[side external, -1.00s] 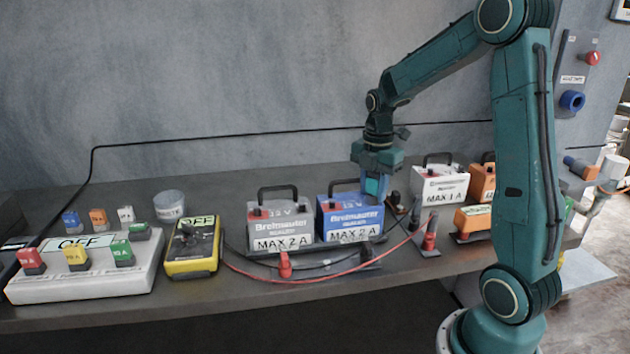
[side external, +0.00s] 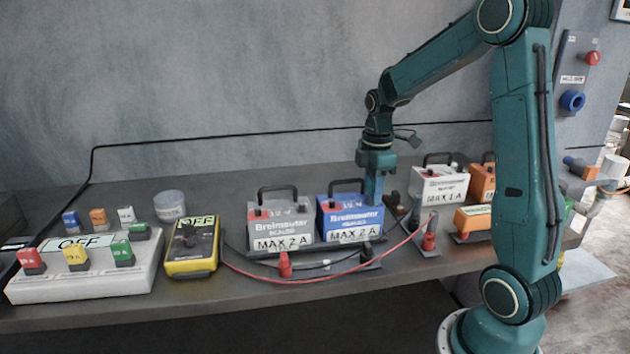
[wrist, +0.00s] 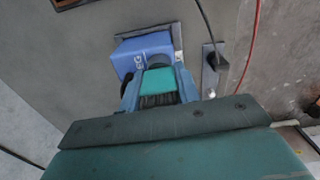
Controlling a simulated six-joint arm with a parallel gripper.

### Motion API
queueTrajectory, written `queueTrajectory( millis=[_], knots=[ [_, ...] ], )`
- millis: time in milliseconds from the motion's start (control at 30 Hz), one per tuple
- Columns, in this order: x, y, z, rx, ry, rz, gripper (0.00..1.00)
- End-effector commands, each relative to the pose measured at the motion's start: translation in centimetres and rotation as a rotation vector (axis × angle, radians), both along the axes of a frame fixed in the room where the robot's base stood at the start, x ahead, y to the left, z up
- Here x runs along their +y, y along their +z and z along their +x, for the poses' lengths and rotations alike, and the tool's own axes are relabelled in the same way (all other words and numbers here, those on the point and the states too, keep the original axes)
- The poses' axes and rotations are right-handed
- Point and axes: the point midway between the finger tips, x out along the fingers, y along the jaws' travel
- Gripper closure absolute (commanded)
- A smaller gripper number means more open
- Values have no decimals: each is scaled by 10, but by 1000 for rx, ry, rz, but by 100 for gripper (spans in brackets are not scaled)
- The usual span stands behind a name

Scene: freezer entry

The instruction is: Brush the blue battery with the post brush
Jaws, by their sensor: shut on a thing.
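The blue battery (side external: 350,218) stands upright on the bench, with a dark handle and a "MAX 2 A" label; its blue side also shows in the wrist view (wrist: 145,46). My gripper (side external: 375,190) points down at the battery's right rear edge in the side view. In the wrist view my gripper (wrist: 157,82) is shut on the post brush (wrist: 158,80), a teal block with dark bristles. The brush is close beside the battery there; I cannot tell whether they touch. In the side view the brush is mostly hidden by the fingers.
A grey battery (side external: 282,222) stands left of the blue one. A white battery (side external: 440,184) and a red clamp on a stand (side external: 429,236) are to the right. A red cable (side external: 330,279) runs in front. A yellow meter (side external: 192,248) and a fuse box (side external: 85,272) stand left.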

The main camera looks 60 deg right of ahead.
Motion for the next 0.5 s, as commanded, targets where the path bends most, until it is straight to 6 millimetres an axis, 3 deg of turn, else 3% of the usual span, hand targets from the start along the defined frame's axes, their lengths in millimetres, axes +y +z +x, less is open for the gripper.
queueTrajectory(
  millis=[400, 433, 500],
  knots=[
    [2, -4, -2, 9, -29, 7, 99],
    [2, -4, -2, 9, -29, 7, 66],
    [2, -4, -1, 9, -29, 7, 52]
  ],
)
